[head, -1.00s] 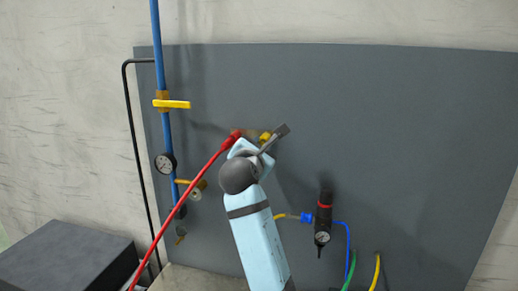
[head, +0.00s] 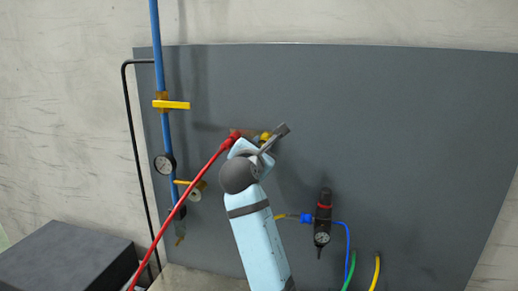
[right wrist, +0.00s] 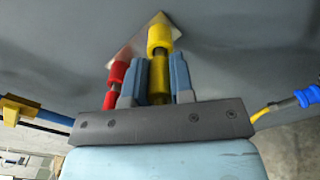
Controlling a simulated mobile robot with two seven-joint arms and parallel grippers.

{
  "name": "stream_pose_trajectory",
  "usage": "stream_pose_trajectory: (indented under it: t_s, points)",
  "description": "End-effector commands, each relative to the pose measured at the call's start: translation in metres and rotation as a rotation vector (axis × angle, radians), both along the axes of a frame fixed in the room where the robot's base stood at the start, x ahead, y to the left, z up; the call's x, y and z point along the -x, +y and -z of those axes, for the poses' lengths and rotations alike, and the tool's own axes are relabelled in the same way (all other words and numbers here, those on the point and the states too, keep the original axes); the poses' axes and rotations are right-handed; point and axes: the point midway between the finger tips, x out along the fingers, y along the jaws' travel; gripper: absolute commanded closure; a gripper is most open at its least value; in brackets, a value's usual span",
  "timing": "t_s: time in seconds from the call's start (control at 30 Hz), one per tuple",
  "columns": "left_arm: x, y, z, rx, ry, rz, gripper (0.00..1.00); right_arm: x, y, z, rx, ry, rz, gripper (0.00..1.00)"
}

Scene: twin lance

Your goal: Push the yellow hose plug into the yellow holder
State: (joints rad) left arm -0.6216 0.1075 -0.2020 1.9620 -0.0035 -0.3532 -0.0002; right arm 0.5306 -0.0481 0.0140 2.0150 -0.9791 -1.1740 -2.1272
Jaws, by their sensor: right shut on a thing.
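My right gripper (right wrist: 158,82) is shut on the yellow hose plug (right wrist: 158,88), which sits between its two blue fingers in the right wrist view. Just beyond the fingertips is the yellow holder (right wrist: 160,36), a bright yellow sleeve at the pale plate. The plug is roughly in line with it, with a dark band between them; I cannot tell how deep the plug sits. In the head view my right gripper (head: 255,147) is at the plate, and its wrist hides most of the plug. A bit of yellow (head: 265,136) shows there. My left gripper is not in view.
A red hose (head: 190,195) runs up to the plate; its red end (right wrist: 117,74) is close beside my left finger in the wrist view. A blue pipe with a yellow valve handle (head: 172,104), a gauge (head: 165,164) and a black regulator (head: 323,215) are on the grey panel (head: 420,140).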

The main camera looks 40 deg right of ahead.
Motion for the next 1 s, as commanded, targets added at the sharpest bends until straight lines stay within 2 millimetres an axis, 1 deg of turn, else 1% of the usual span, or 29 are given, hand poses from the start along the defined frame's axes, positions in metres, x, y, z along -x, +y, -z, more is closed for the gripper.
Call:
stream_pose_trajectory:
  t_s: [0.2,0.23,0.27,0.3,0.47,0.57,0.6,0.87,1.0]
  points:
    - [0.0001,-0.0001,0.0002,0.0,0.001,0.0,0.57,0.0,-0.0001,-0.0002,0.0,0.0,0.0,1.0]
    - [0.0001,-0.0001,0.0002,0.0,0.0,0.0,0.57,0.0,-0.0001,-0.0002,0.0,0.0,0.0,0.76]
    - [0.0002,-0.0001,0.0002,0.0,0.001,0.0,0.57,0.0,-0.0001,-0.0002,0.0,0.0,0.0,0.69]
    - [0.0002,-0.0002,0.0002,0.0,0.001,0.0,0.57,0.0,0.0,-0.0002,0.0,0.0,0.0,0.67]
    - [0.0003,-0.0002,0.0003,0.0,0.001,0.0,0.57,0.0,0.0,-0.0001,0.0,0.0,0.0,0.67]
    - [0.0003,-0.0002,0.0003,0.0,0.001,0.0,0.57,-0.0001,0.0001,-0.0001,0.0,0.0,0.0,0.46]
    - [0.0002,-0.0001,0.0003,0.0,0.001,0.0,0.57,-0.0001,0.0001,-0.0001,0.0,0.0,0.0,0.37]
    - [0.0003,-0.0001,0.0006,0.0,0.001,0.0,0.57,0.0001,0.0003,0.0002,0.0,0.0,0.0,0.37]
    - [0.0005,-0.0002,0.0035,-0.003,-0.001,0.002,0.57,0.0054,0.007,0.0012,0.0,-0.001,-0.002,0.37]
